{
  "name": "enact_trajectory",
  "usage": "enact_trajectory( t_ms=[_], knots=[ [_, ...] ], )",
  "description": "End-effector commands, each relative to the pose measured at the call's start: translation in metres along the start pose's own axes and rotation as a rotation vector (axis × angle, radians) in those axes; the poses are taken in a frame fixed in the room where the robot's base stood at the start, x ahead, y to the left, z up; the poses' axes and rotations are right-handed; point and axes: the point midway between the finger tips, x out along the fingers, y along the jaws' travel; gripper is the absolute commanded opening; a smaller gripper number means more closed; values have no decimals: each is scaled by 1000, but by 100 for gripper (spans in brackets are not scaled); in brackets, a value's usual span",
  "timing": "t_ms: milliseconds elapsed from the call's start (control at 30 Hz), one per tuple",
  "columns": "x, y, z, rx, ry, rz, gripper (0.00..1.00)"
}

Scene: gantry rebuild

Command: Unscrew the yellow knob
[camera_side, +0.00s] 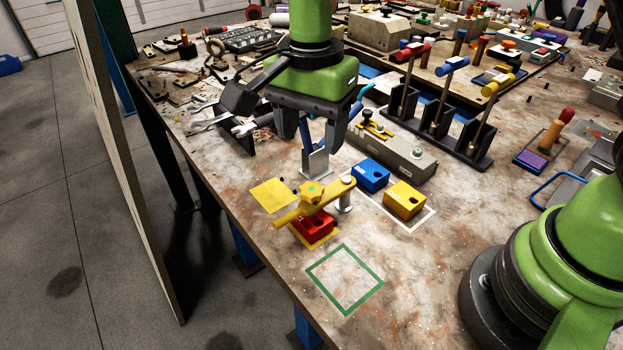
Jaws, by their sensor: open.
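The yellow knob (311,191) sits on a yellow bar (289,216) that lies across the top of a red block (314,225). A small green spot marks the knob's top. The bar's other end meets a short metal post (345,193) at the right. My gripper (317,142) hangs above and behind the knob in the picture, pointing down. Its dark jaws are apart and nothing shows held between them. A metal holder with a blue-handled tool (308,138) shows below the jaws. I cannot tell the exact depth between the gripper and the knob.
A blue block (370,174) and a yellow block (404,199) stand right of the knob. A grey box (398,152) and a rack of upright tools (436,131) are behind them. A green square outline (344,311) on the table in front is empty. The table edge is at left.

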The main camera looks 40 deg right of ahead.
Motion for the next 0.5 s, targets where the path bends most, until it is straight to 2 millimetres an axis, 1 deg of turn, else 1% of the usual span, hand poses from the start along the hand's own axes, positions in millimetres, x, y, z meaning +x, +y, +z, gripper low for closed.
enact_trajectory(
  t_ms=[167, 300, 400, 500],
  knots=[
    [27, 2, 0, 0, 0, 7, 60],
    [54, 2, 0, 0, 0, 7, 60],
    [71, 2, 0, 0, -1, 6, 60],
    [84, 1, 0, 0, -1, 3, 60]
  ],
)
